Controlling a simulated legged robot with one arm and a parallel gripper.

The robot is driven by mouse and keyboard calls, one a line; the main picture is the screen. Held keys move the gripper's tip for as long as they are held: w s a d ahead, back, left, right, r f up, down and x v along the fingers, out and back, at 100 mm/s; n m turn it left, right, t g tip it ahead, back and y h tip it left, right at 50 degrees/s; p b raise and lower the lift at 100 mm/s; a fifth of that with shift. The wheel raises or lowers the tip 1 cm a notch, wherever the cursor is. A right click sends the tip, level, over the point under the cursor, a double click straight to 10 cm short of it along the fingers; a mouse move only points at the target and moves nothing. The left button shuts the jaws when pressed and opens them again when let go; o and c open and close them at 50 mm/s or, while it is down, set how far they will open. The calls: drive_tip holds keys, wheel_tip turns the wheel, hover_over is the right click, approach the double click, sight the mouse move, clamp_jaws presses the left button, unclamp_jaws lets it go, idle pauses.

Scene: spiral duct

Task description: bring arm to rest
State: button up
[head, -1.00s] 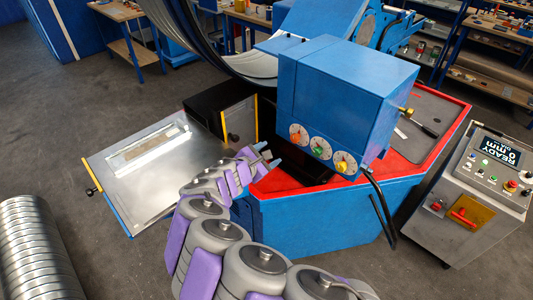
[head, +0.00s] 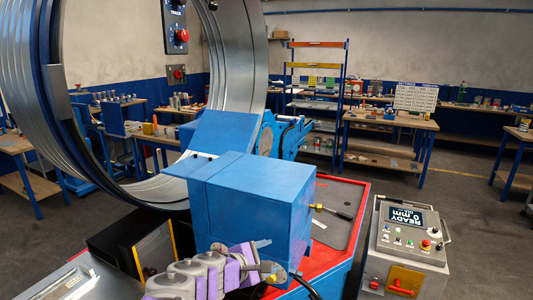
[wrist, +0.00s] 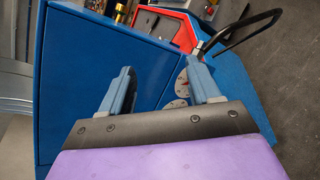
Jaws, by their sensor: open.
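My arm (head: 205,277) shows at the bottom of the head view, in grey and purple segments, in front of the blue box of the machine (head: 250,200). In the wrist view my gripper (wrist: 160,88) has its two blue-grey fingers spread apart. I see nothing held between them. I cannot tell the exact gap between fingers and box.
The control console (head: 408,240) reads READY 0 mm. A large metal duct ring (head: 240,60) rises behind the box. Open floor (head: 470,200) lies to the right, with workbenches beyond.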

drive_tip(key=s+d+r+m+g, duration=0.1)
drive_tip(key=s+d+m+g, duration=0.4)
drive_tip(key=s+d, duration=0.4)
drive_tip(key=s+d+r+m+g, duration=0.25)
drive_tip(key=s+d+m, duration=0.4)
drive_tip(key=d, duration=0.55)
drive_tip(key=s+a+f+m+g+y, duration=0.1)
drive_tip(key=s+a+f+m+y, duration=0.1)
drive_tip(key=s, duration=0.6)
drive_tip(key=s+a+f+m+g+y, duration=0.2)
drive_tip(key=s+y, duration=0.2)
drive_tip(key=s, duration=0.4)
drive_tip(key=s+a+f+m+g+y, duration=0.1)
drive_tip(key=s+a+f+m+y, duration=0.1)
drive_tip(key=s, duration=0.7)
drive_tip(key=shift+f+m+y, duration=0.35)
drive_tip(key=shift+y, duration=0.15)
